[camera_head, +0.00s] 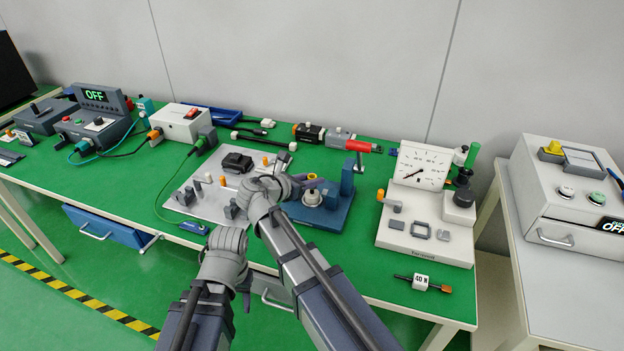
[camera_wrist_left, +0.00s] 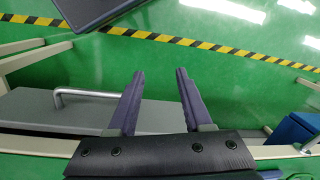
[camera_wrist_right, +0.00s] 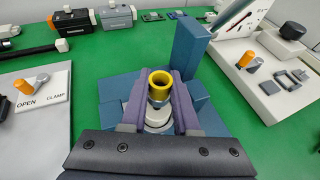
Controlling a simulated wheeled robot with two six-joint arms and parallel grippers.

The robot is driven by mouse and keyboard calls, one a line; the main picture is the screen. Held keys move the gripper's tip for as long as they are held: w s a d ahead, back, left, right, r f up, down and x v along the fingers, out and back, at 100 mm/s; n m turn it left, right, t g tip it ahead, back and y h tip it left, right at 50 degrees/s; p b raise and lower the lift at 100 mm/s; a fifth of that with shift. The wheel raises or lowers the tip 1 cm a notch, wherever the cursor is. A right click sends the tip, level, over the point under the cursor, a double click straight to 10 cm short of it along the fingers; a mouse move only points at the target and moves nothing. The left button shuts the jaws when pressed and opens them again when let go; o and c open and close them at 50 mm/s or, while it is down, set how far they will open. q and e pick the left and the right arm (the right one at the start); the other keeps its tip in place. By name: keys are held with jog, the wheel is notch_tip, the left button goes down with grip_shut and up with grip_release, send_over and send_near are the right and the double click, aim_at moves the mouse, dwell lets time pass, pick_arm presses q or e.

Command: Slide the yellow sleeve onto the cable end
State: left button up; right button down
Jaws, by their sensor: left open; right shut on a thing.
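The yellow sleeve (camera_wrist_right: 160,82) is a short upright ring between the fingers of my right gripper (camera_wrist_right: 162,88), which is shut on it. It is above a pale round seat on the blue fixture (camera_wrist_right: 121,92); whether it touches the seat is unclear. In the head view my right gripper (camera_head: 304,182) is over the blue fixture. My left gripper (camera_wrist_left: 158,73) is open and empty, in front of the table, with floor and a drawer below it. A thin green cable (camera_head: 157,200) loops from the white box to the grey board; I cannot tell which end is the cable end.
The grey board (camera_head: 208,205) with clamps lies left of the blue fixture. A tall blue block (camera_wrist_right: 190,50) rises close behind my right fingers.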

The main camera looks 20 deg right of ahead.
pick_arm(q)
jog(key=shift+f+b, duration=0.95)
jog(key=shift+f, duration=0.1)
pick_arm(e)
jog(key=shift+f, duration=1.1)
jog(key=c, duration=0.6)
grip_release()
pick_arm(q)
jog(key=shift+r, duration=0.1)
pick_arm(e)
jog(key=shift+s+r, duration=0.1)
